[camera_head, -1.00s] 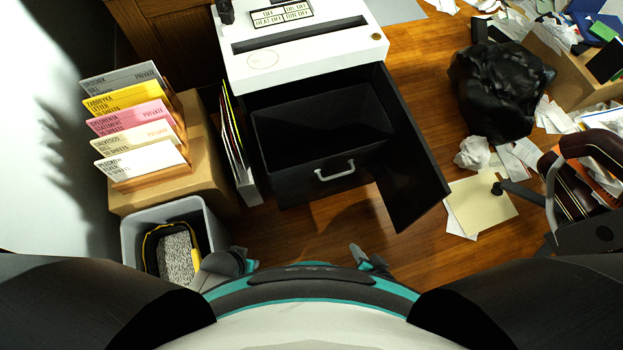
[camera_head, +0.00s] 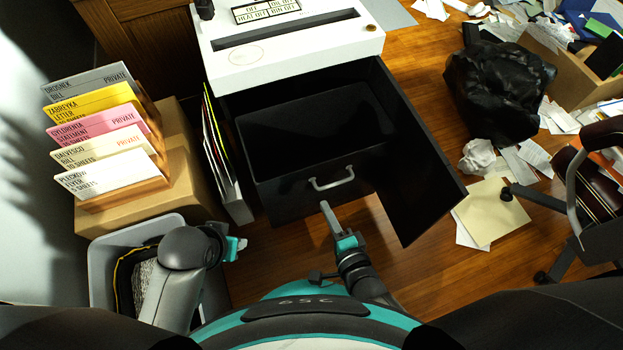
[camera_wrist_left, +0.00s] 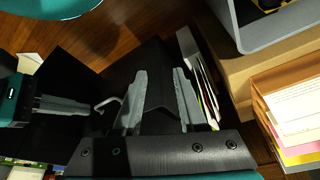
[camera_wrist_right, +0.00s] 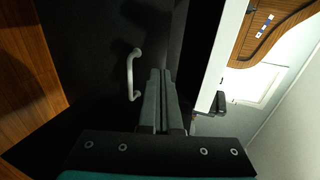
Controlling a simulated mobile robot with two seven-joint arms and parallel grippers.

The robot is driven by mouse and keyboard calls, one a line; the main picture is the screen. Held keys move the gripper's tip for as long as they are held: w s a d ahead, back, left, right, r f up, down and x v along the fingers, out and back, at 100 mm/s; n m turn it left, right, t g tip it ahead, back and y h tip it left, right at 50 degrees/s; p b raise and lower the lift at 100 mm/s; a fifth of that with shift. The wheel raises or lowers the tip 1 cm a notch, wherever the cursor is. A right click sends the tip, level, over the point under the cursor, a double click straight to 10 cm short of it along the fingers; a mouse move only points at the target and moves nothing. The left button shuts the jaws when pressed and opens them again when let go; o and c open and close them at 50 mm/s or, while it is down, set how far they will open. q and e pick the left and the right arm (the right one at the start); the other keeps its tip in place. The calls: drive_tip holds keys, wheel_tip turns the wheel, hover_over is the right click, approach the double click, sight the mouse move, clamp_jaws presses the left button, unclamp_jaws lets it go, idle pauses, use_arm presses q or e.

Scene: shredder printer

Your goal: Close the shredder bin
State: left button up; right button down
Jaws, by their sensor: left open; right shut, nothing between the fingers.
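The shredder (camera_head: 290,60) has a white top. Its black bin (camera_head: 280,195) is pulled out at the front and stands open, with a grey handle (camera_head: 331,178) on its front face. A black door panel (camera_head: 405,195) is swung open at the right. My right gripper (camera_head: 326,208) is shut and empty, just in front of the bin's front face below the handle; the handle also shows in the right wrist view (camera_wrist_right: 133,75), left of the closed fingers. My left gripper (camera_head: 238,245) is at the lower left, apart from the bin. Its fingers are open and empty in the left wrist view (camera_wrist_left: 158,90).
A letter rack (camera_head: 120,185) stands on a cardboard box at the left, above a grey waste bin (camera_head: 105,265). Upright folders (camera_head: 225,165) stand close beside the shredder bin. A black bag (camera_head: 495,90), papers and a chair (camera_head: 590,190) are at the right.

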drive_tip(key=b, duration=0.3)
approach(307, 170)
wheel_tip(307, 170, down, 2)
drive_tip(key=w, duration=0.3)
drive_tip(key=shift+w+a+b, duration=0.45)
drive_tip(key=shift+w+a, duration=0.35)
drive_tip(key=shift+w, duration=0.1)
use_arm(q)
wheel_tip(307, 170, up, 6)
drive_tip(key=w+d+t+h, duration=0.1)
drive_tip(key=w+d+t, duration=0.1)
drive_tip(key=t, duration=0.1)
drive_tip(key=shift+w+d+r, duration=0.2)
drive_tip(key=shift+w, duration=0.15)
use_arm(e)
drive_tip(key=shift+w+a, duration=0.2)
drive_tip(key=shift+w, duration=0.35)
